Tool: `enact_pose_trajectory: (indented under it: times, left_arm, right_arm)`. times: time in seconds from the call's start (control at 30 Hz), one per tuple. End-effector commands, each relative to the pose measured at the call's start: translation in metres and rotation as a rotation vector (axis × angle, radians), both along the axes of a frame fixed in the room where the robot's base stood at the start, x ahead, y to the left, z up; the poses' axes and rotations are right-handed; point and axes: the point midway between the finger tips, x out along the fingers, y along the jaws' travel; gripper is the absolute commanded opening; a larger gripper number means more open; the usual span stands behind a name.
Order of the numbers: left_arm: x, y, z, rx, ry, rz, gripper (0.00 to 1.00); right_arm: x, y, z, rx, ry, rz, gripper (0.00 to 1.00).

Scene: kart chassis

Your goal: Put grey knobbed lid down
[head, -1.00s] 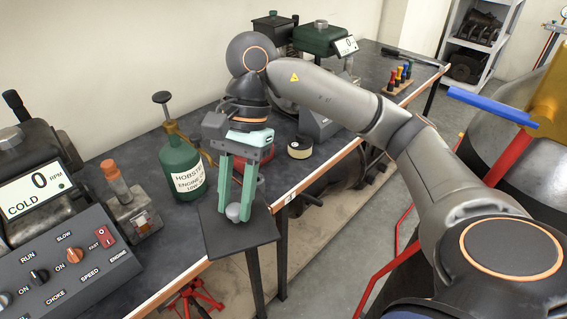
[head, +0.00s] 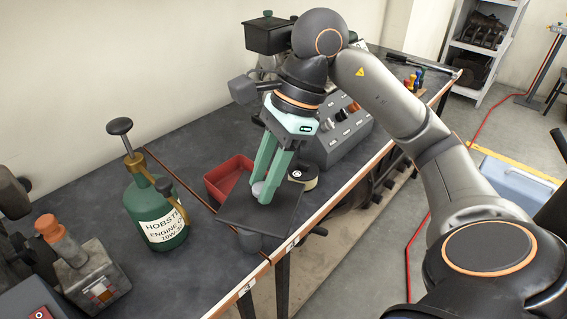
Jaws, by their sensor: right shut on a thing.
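The grey knobbed lid (head: 270,212) is a flat, dark grey square plate with a small round light grey knob (head: 258,188) on top. My right gripper (head: 266,194) has teal fingers and is shut on the knob. The lid is roughly level over the front edge part of the dark workbench (head: 200,285). I cannot tell whether it touches anything beneath it. It hides part of the bench and the lower part of a red tray. My left gripper is not in view.
A green engine oil can (head: 158,222) stands left of the lid. The red tray (head: 228,174) and a tape roll (head: 304,176) are close behind it. A grey control box (head: 345,135) stands farther back.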

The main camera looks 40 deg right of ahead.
Motion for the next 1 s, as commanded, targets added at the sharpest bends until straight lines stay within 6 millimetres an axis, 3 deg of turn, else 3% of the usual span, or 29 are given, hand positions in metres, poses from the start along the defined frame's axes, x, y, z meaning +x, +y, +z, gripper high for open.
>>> enact_pose_trajectory:
  times: [0.23,0.53,0.6,0.8,1.0]
  left_arm:
    - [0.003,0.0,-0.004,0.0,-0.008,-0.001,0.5]
    - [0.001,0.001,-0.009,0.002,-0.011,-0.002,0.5]
    - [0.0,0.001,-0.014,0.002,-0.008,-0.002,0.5]
    - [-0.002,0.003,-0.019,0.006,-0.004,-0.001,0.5]
    - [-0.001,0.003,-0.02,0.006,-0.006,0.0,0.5]
  right_arm:
    - [0.008,-0.018,-0.01,0.001,0.004,-0.041,0.0]
    - [0.047,-0.079,-0.043,0.003,0.004,-0.041,0.0]
    - [0.054,-0.089,-0.059,0.003,0.007,-0.038,0.0]
    - [0.067,-0.108,-0.086,0.002,0.001,-0.034,0.0]
    - [0.073,-0.117,-0.098,0.002,0.001,-0.034,0.0]
